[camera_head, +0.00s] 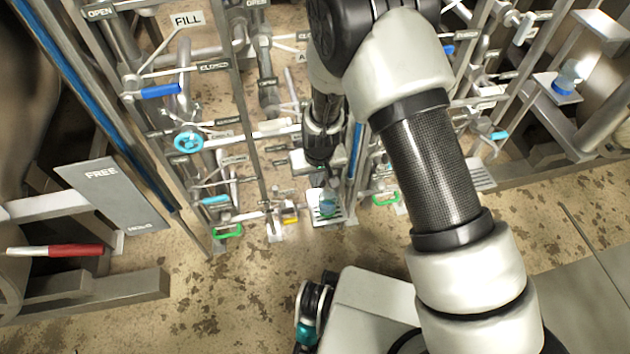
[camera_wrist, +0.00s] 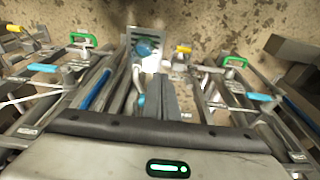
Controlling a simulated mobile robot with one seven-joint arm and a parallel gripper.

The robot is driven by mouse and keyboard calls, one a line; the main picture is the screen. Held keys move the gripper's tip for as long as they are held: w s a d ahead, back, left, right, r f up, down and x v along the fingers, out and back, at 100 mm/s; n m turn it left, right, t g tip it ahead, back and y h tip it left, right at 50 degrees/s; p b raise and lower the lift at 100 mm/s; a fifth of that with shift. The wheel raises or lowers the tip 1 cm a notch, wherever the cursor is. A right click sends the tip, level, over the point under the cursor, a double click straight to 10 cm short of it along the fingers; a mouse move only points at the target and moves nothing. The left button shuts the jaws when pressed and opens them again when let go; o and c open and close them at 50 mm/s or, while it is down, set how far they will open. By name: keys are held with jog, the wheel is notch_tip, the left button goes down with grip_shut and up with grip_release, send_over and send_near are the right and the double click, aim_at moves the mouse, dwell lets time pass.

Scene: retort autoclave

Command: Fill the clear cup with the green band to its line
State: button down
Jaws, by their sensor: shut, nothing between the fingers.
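A small clear cup (camera_head: 328,203) with a greenish tint stands on a small slatted white tray (camera_head: 339,217) low in the middle of the pipe rack. My gripper (camera_head: 318,168) hangs just above and behind it in the head view, pointing down. In the wrist view the cup (camera_wrist: 147,47) shows bluish on its tray (camera_wrist: 133,33), beyond the tips of my gripper (camera_wrist: 160,78), which is shut and empty. The cup's line and its fill level are too small to make out. A second clear cup with a blue band (camera_head: 565,82) stands on a shelf at the upper right.
Pipes, posts and valves crowd both sides. A FILL sign (camera_head: 187,20) hangs upper left, near a blue lever (camera_head: 161,91) and a cyan handwheel (camera_head: 188,140). Green handles (camera_head: 227,231) sit low. A red lever (camera_head: 65,250) juts in left. The stained floor in front is partly clear.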

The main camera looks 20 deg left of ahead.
notch_tip(320, 180, up, 15)
jog(key=s+d+p, duration=0.1)
jog(key=s+p, duration=0.1)
jog(key=p, duration=0.1)
jog(key=shift+s+d+f, duration=0.2)
jog(key=shift+d, duration=0.05)
